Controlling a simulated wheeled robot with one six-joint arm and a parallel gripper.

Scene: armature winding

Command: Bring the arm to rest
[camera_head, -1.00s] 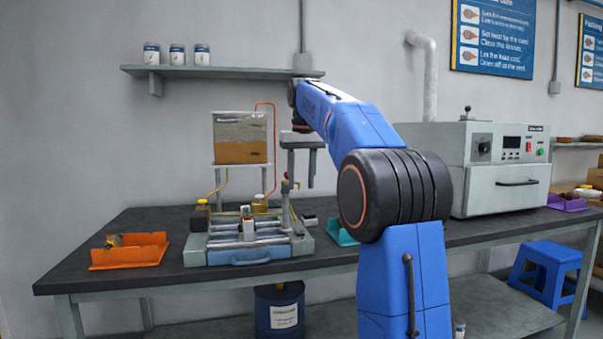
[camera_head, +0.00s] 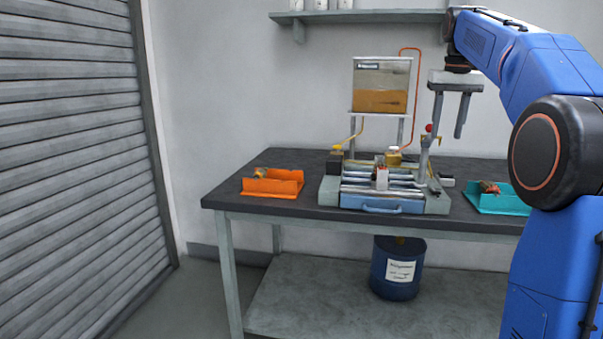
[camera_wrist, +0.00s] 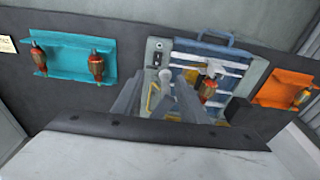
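My blue arm reaches up and over the bench in the head view. My gripper (camera_head: 451,108) hangs fingers down, above the right side of the bench machine (camera_head: 437,204). In the wrist view, my gripper (camera_wrist: 162,90) has its two grey fingers apart, with nothing seen held between them. The machine with its blue handle (camera_wrist: 205,42) lies below and beyond the fingers. A red-brown armature (camera_wrist: 208,90) shows at the machine, just right of the fingers.
A teal tray (camera_wrist: 70,42) holds two armatures. An orange tray (camera_head: 270,195) holds one armature (camera_wrist: 302,96). A tank (camera_head: 380,75) stands behind the machine. A wall shelf (camera_head: 350,17) is near my raised arm. A blue drum (camera_head: 392,285) is underneath, and a shutter (camera_head: 70,150) stands left.

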